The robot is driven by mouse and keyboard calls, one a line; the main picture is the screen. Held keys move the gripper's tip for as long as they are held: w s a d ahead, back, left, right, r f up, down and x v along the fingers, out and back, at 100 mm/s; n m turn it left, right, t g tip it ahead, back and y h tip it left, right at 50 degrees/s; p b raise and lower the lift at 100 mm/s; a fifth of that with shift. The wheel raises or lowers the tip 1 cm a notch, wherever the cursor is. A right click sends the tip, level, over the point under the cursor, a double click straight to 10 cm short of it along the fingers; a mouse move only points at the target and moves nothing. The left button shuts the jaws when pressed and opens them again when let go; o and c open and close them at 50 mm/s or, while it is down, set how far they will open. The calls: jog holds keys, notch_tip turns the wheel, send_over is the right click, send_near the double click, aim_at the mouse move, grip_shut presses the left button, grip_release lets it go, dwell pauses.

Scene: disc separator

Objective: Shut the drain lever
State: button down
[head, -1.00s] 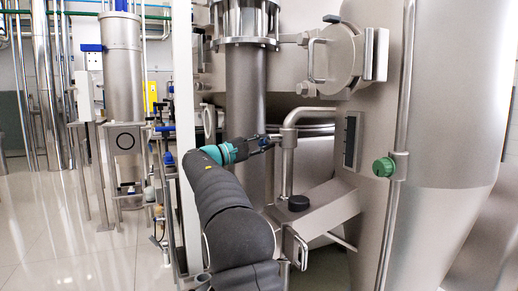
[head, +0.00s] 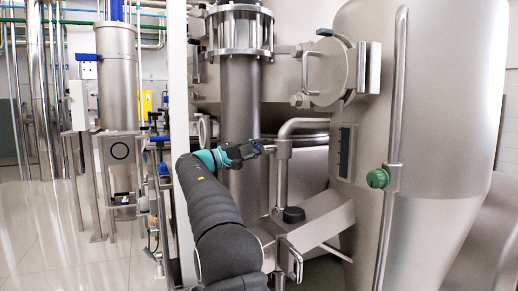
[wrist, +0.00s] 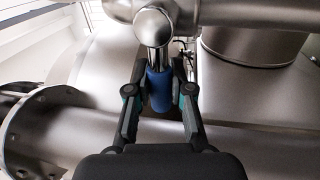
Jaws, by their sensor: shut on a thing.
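The drain lever's blue grip (wrist: 159,92) shows in the wrist view, below a shiny round metal end. My gripper (wrist: 160,95) has its two dark fingers on either side of the blue grip and is shut on it. In the head view my gripper (head: 256,149) is at the left of a bent steel pipe, in front of the thick vertical column. The lever is small there and mostly hidden by the fingers. Its exact angle cannot be told.
The bent steel pipe (head: 283,170) stands close at the right of my gripper. A sloped metal box with a black cap (head: 293,215) is below it. A green knob (head: 377,178) sits on the large vessel at the right. Open floor (head: 50,235) lies at the left.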

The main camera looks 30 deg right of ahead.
jog(key=c, duration=1)
grip_release()
jog(key=v, duration=1.2)
jog(key=shift+s, duration=0.1)
jog(key=shift+s, duration=0.1)
